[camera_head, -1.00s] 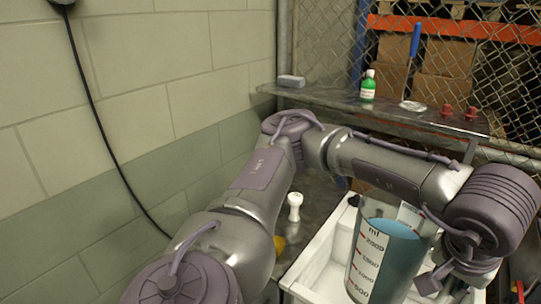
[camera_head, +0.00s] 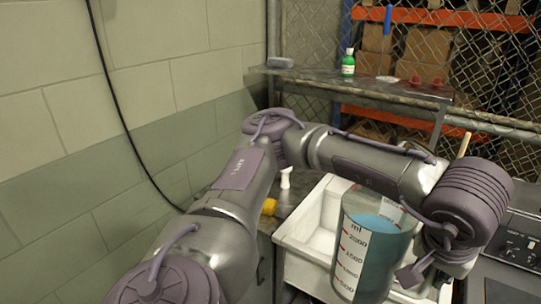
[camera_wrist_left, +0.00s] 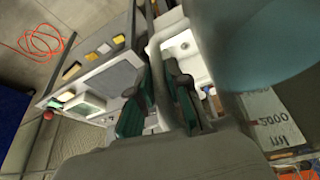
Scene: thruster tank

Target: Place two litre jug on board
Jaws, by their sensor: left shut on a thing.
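The two litre jug (camera_head: 368,250) is clear with blue liquid in it and a red and white scale. In the head view it is upright in front of the white sink. My left gripper (camera_head: 424,268) is at its right side, shut on the jug, with the fingers largely hidden by my wrist. The left wrist view shows the jug's scale label (camera_wrist_left: 268,118) at the right and my gripper's green-padded fingers (camera_wrist_left: 168,85) in the middle. Where exactly they grip is hidden. I cannot make out the board for sure. My right gripper is not in view.
The white sink (camera_head: 290,240) is behind the jug. A small white object (camera_head: 286,178) and a yellow one (camera_head: 269,206) are on the metal bench left of it. A metal shelf with a green bottle (camera_head: 348,63) is behind. A black-topped appliance (camera_head: 517,245) is at the right.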

